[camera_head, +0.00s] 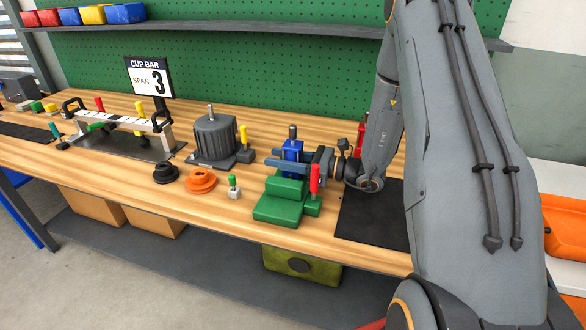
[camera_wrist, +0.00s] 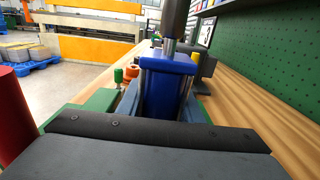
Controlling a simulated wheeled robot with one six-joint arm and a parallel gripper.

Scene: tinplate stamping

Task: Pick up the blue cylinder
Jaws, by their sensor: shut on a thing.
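The blue cylinder (camera_head: 292,148) stands upright above the green stepped block (camera_head: 272,210) in the head view; it looks rather boxy, with a dark rod on top. In the wrist view the blue cylinder (camera_wrist: 168,82) fills the middle, with its metal rod rising from it. My gripper (camera_head: 288,164) reaches in from the right, its blue-grey fingers on both sides of the blue piece, shut on it. In the wrist view my gripper (camera_wrist: 164,104) hides the lower part of the piece. I cannot tell whether the piece touches the green block.
A red-handled post (camera_head: 315,180) stands close by the green block and my gripper. A grey ribbed motor-like housing (camera_head: 213,138), an orange ring (camera_head: 201,181), a black ring (camera_head: 166,173) and a small green-knobbed piece (camera_head: 234,187) are to the left. A dark mat (camera_head: 375,215) lies right.

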